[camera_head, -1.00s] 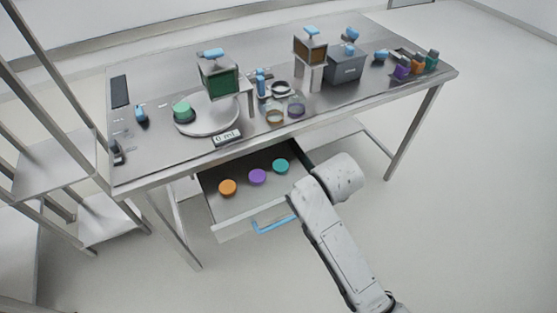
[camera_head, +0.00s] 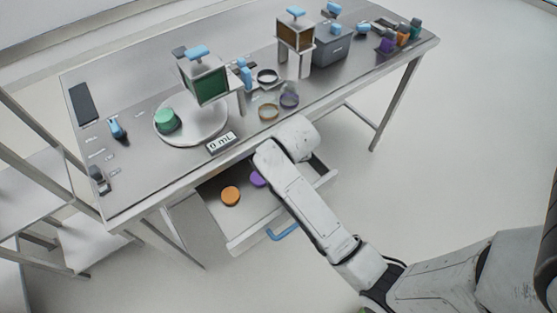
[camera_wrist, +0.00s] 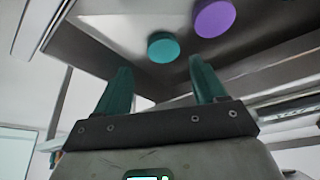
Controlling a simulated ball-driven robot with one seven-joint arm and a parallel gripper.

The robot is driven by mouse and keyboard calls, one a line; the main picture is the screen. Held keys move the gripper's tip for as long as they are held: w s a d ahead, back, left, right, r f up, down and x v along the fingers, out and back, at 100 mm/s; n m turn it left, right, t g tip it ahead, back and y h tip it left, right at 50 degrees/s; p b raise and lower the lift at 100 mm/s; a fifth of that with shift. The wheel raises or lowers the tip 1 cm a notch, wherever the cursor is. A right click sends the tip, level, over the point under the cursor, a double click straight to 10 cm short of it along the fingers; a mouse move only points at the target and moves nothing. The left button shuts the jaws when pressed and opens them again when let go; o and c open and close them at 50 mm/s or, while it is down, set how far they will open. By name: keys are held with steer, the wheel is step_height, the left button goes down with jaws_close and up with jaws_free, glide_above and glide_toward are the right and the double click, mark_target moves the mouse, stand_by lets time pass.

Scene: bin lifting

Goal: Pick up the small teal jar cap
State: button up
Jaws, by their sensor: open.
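The small teal jar cap (camera_wrist: 163,47) lies in the open drawer, seen in the wrist view just beyond my fingertips and between their lines. In the head view my arm hides it. My gripper (camera_wrist: 160,78) is open and empty, with its two teal fingers apart and short of the cap. The purple cap (camera_wrist: 214,18) lies to the right of the teal one in the wrist view. It also shows partly in the head view (camera_head: 257,179).
An orange cap (camera_head: 230,196) lies in the drawer (camera_head: 213,213), which has a blue handle (camera_head: 284,231). The table (camera_head: 140,185) above it carries a round plate with a green cap (camera_head: 166,121), jar rings and a grey box (camera_head: 332,47). A rack stands at the left.

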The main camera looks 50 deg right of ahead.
steer(key=shift+x, duration=3.85)
steer(key=shift+w+a, duration=0.15)
steer(key=shift+a, duration=0.05)
steer(key=c, duration=0.8)
